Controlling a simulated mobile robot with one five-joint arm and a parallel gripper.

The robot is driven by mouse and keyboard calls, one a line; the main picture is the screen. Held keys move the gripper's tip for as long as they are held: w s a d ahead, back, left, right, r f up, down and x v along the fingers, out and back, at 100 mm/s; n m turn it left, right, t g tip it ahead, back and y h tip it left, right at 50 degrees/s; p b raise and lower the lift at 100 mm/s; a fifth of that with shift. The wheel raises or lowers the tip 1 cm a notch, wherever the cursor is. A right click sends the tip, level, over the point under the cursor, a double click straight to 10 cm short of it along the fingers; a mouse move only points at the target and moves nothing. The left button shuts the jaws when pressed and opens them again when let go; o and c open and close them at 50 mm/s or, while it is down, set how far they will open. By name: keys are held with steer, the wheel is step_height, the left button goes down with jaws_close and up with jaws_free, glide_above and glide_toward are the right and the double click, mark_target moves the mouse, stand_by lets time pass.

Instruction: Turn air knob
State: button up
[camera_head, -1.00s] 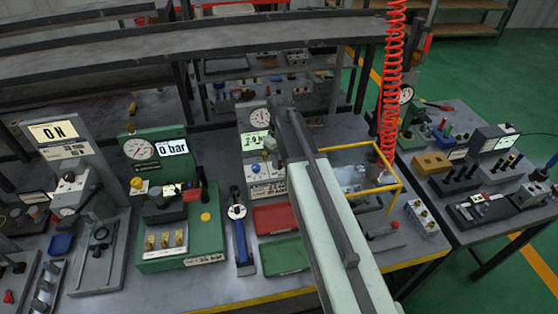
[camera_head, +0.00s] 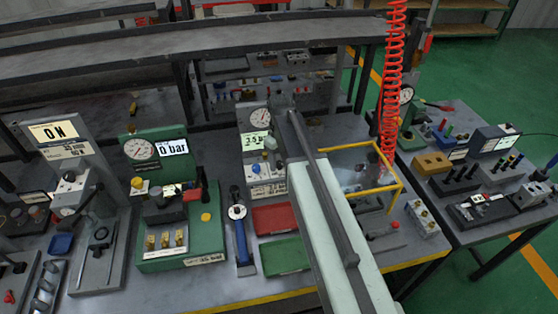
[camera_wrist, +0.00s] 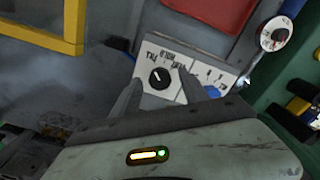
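In the wrist view a round black knob (camera_wrist: 159,77) with a white pointer mark sits on a white plate with lettering, seen upside down. My gripper (camera_wrist: 160,76) has its two fingers apart, one on each side of the knob. Dark gaps and plate show between the fingers and the knob, so no grip is visible. In the head view my arm reaches to a grey stand with a round gauge (camera_head: 260,118) and a lit display (camera_head: 257,141). The fingertips and the black knob are hidden there behind the arm.
A blue part (camera_wrist: 213,92) lies close beside the right finger. A yellow frame (camera_head: 372,165) stands right of my arm. Red (camera_head: 272,217) and green (camera_head: 285,255) trays lie below the stand, and a green gauge block (camera_head: 205,235) stands to the left.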

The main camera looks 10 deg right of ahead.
mark_target(280, 163)
step_height(280, 163, up, 8)
steer(key=p, duration=0.8)
steer(key=shift+f, duration=0.15)
steer(key=shift+f+b, duration=0.35)
steer(key=shift+b, duration=0.2)
steer(key=s+f+m+b, duration=0.3)
steer(key=s+m, duration=0.3)
steer(key=s, duration=0.8)
steer(key=shift+s+a+m, duration=0.15)
steer(key=shift+s+m, duration=0.15)
steer(key=shift+s, duration=0.1)
stand_by(1.6)
